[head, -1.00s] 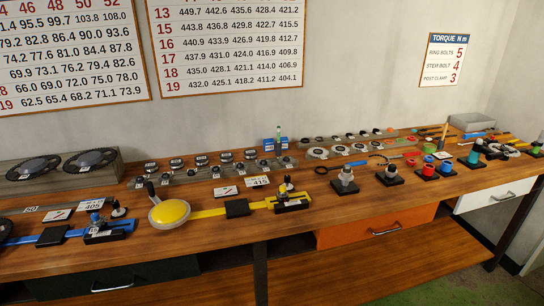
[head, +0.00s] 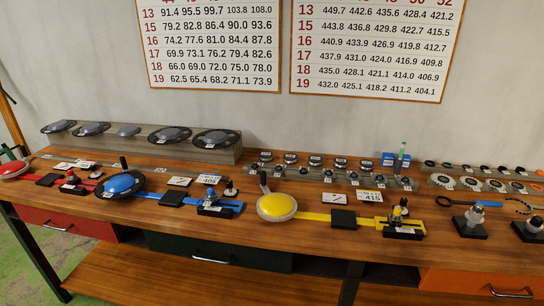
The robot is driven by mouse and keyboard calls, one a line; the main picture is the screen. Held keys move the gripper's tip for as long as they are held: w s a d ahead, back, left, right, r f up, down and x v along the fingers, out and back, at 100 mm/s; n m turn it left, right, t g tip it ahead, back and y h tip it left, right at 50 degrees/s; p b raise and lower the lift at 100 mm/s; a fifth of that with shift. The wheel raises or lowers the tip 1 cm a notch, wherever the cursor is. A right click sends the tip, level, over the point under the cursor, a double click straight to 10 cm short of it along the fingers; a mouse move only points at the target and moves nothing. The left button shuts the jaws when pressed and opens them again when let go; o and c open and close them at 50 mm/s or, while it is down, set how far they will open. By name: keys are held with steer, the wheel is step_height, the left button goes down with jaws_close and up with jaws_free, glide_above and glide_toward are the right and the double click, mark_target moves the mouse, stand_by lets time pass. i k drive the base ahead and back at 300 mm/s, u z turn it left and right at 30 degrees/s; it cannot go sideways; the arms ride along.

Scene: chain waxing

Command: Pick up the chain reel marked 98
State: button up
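I cannot make out a reel marked 98. Two rows of small round dark and grey pieces with pale labels stand at the back middle of the bench; one back-row piece (head: 315,160) and one front-row piece (head: 330,177) are typical. They may be the chain reels, but their labels are too small to read. My gripper is not in view.
The wooden bench (head: 130,215) runs across the view. A grey stand (head: 190,152) with several toothed rings is at the back left. Red, blue (head: 180,196) and yellow (head: 312,215) fixtures line the front.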

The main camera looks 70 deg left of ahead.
mark_target(339, 162)
steer(key=u, duration=1.8)
